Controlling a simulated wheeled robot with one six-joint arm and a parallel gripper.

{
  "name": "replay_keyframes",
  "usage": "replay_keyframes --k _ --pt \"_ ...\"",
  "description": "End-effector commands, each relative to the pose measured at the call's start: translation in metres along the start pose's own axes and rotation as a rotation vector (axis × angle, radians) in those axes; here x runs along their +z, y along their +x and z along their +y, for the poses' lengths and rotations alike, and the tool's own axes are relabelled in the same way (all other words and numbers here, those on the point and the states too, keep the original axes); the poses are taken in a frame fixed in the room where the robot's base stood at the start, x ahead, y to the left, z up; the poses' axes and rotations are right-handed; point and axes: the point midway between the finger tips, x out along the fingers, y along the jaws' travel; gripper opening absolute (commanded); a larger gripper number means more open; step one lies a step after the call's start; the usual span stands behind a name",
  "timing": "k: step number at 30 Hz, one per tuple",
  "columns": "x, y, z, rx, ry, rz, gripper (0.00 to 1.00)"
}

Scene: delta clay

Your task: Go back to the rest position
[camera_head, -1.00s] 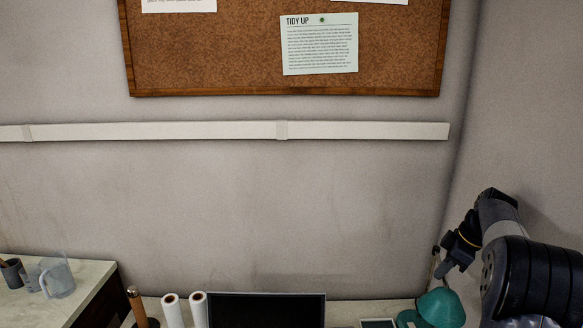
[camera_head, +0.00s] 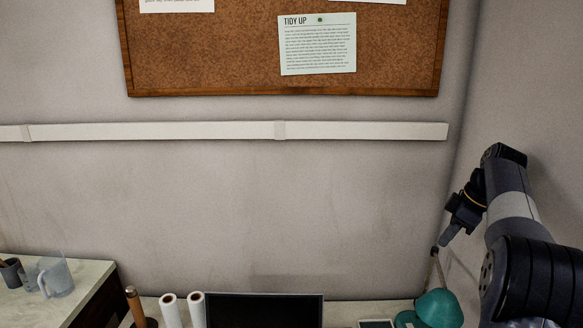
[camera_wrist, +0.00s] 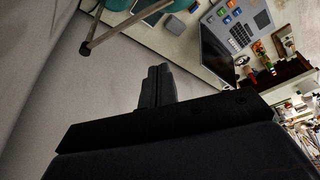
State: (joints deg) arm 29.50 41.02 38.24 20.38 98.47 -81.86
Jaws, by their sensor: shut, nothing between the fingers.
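My gripper (camera_head: 444,239) is at the right in the head view, raised beside the wall above a teal desk lamp (camera_head: 439,308). It points down and to the left. In the wrist view its fingers (camera_wrist: 157,86) are together with nothing between them. The lamp's teal part and thin stem (camera_wrist: 118,28) show at the top left of the wrist view, apart from the fingers.
A dark monitor (camera_head: 264,311) and white paper rolls (camera_head: 171,312) stand along the bottom. A clear jug (camera_head: 56,278) is on the left counter (camera_head: 92,274). A corkboard (camera_head: 220,45) and white rail (camera_head: 200,131) are on the wall. The wall's middle is clear.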

Motion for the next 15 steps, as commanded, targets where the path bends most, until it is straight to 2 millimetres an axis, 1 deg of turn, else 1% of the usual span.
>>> replay_keyframes --k 14,15 --pt "0.000 0.089 -0.007 -0.004 0.000 -0.001 0.00" --pt "0.008 0.095 -0.005 -0.005 0.003 -0.001 0.00"
